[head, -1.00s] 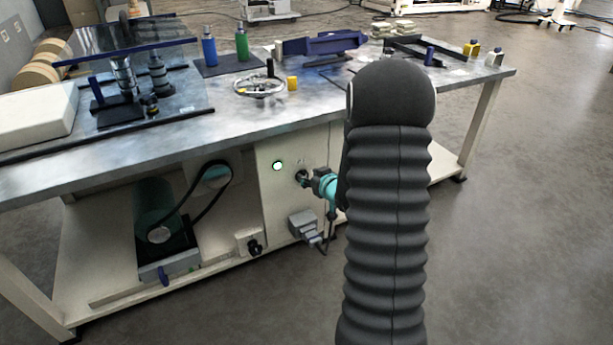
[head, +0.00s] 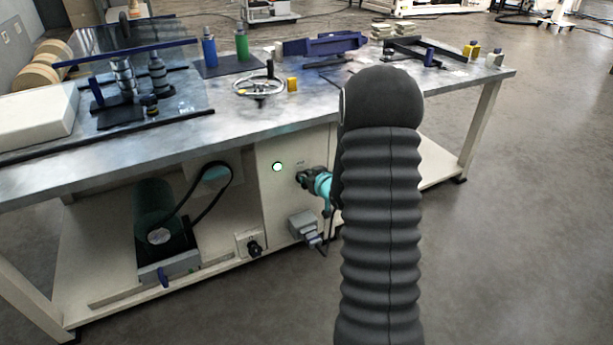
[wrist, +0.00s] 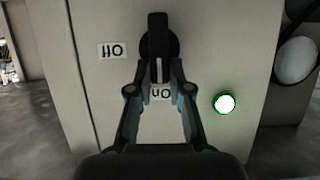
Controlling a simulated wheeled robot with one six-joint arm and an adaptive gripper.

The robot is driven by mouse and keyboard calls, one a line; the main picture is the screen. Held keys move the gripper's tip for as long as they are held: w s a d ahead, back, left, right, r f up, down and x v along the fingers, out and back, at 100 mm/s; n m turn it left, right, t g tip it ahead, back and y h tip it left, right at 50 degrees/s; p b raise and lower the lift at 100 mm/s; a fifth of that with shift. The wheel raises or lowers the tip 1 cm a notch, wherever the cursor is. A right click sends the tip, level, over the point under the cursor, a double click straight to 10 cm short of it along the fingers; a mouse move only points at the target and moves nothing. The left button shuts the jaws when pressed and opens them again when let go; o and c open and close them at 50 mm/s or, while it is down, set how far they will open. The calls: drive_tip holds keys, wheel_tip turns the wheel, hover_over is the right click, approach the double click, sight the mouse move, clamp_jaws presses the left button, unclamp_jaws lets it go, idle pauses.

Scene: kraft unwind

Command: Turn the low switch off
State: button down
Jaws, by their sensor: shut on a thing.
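The low switch is a black rotary knob (wrist: 158,40) with a raised bar on a cream panel, seen in the wrist view. Its bar stands vertical in that picture, with a pale line towards the upside-down "On" label (wrist: 160,94). An upside-down "Off" label (wrist: 112,50) is left of the knob. My gripper (wrist: 158,76) is shut on the bar, one finger on each side. In the head view my gripper (head: 302,178) is at the panel under the table and hides most of the knob. A lit white lamp with a green rim (head: 277,166) is beside it; it also shows in the wrist view (wrist: 224,103).
The metal tabletop (head: 130,165) overhangs the panel. Below my gripper are a grey box (head: 303,225) with a cable and a small black knob (head: 255,248). A motor with a belt (head: 160,215) is at the left. The floor at the right is clear.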

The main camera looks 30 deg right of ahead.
drive_tip(key=shift+r+p, duration=0.1)
drive_tip(key=shift+p, duration=0.2)
drive_tip(key=shift+d+m+y+p, duration=0.2)
drive_tip(key=shift+m+y+p, duration=0.25)
drive_tip(key=shift+p, duration=0.2)
drive_tip(key=shift+d+f+m+t+y+p, duration=0.5)
drive_tip(key=shift+m+y+p, duration=0.5)
drive_tip(key=shift+m, duration=1.1)
drive_tip(key=shift+d+f+m+t+y+p, duration=0.45)
drive_tip(key=shift+m+y+p, duration=0.6)
drive_tip(key=shift+m, duration=1)
drive_tip(key=shift+d+f+m+t+y+p, duration=0.3)
drive_tip(key=shift+f+m+t+y+p, duration=0.5)
drive_tip(key=shift+m, duration=1.3)
drive_tip(key=shift+r+g, duration=0.15)
drive_tip(key=shift+g, duration=0.2)
drive_tip(key=c, duration=1.1)
unclamp_jaws()
